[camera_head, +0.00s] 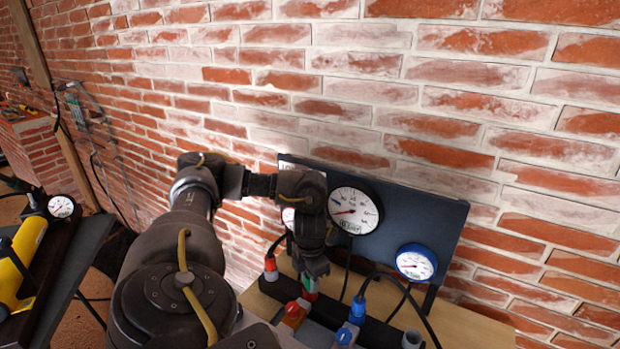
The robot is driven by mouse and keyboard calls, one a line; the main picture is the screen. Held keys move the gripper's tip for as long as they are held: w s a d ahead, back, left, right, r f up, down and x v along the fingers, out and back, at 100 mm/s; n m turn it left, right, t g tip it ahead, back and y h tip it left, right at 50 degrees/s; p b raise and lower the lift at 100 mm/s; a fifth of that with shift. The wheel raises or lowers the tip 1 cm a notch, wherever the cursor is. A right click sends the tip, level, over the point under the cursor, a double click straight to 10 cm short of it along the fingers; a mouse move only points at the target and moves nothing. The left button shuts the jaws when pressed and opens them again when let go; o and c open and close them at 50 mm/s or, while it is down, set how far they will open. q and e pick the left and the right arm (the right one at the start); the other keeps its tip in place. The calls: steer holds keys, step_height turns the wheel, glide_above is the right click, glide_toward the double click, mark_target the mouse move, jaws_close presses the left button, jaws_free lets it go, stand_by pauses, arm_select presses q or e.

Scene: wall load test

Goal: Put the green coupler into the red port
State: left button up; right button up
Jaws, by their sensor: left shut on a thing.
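My left gripper (313,268) reaches down in front of the dark gauge panel and is shut on the green coupler (309,283). Only a small green part shows just below the fingers; the rest is hidden by them. A small red part shows right under the green one. A red port (293,315) sits to the lower left of it on the bench unit. I cannot tell whether the coupler touches a port or is above it. My right gripper is not in view.
A red plug (271,269) with a cable stands at left, a blue plug (357,308) and blue port (346,335) at right, and a grey end (411,339) farther right. The dark panel (420,212) with gauges stands behind, near the brick wall. Black cables arch over the bench (470,325).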

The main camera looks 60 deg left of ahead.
arm_select(q)
steer(key=shift+f, duration=0.3)
stand_by(0.5)
steer(key=o, duration=1.5)
steer(key=shift+o, duration=0.2)
steer(key=shift+r, duration=0.2)
step_height(320, 180, up, 8)
steer(key=p, duration=0.7)
steer(key=shift+f+p, duration=0.1)
steer(key=shift+p, duration=0.25)
steer(key=shift+f, duration=0.1)
